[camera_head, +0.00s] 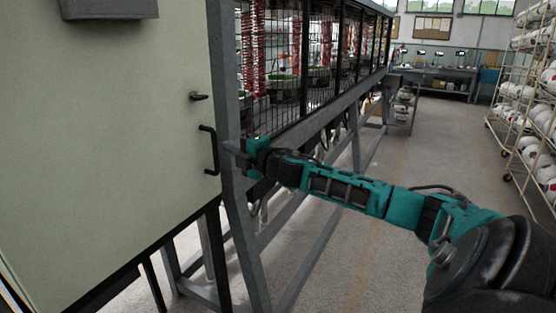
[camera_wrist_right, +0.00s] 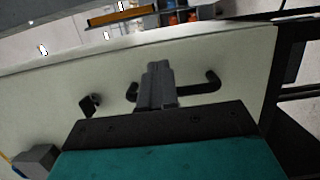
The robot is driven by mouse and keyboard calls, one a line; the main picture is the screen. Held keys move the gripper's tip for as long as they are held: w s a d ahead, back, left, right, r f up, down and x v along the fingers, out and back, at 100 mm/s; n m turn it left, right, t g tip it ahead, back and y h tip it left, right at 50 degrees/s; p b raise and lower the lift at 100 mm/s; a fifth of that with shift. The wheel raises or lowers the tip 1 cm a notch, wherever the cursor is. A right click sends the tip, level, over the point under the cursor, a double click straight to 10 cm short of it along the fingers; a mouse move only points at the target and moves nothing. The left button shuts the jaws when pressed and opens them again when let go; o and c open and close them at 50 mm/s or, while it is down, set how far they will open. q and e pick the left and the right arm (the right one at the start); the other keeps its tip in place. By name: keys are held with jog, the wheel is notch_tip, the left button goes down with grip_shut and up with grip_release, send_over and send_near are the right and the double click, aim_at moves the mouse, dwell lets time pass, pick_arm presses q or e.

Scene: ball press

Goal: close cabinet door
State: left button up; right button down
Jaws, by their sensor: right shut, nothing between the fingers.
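The cabinet door (camera_head: 110,150) is a large pale grey-green panel filling the left of the head view. It carries a black bar handle (camera_head: 212,150) and a small black latch (camera_head: 198,97) above it, near its right edge. The door's pale face also shows in the right wrist view (camera_wrist_right: 50,110). My right gripper (camera_head: 230,149) is shut and empty, just right of the handle. In the wrist view its fingers (camera_wrist_right: 160,80) lie in front of the handle (camera_wrist_right: 213,83); I cannot tell whether they touch it. Any gap at the door's edge is unclear. My left gripper is out of view.
A long wire-mesh machine frame (camera_head: 310,60) with red springs stands right of the door on grey metal legs. A grey box (camera_head: 108,8) is on the door's upper part. Racks of balls (camera_head: 535,110) line the right side. The aisle floor between is clear.

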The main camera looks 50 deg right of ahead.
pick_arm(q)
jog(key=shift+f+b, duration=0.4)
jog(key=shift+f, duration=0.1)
pick_arm(e)
jog(key=s+d, duration=0.2)
jog(key=s, duration=0.7)
jog(key=shift+s+f, duration=0.15)
jog(key=shift+s, duration=0.25)
jog(key=shift+d, duration=0.1)
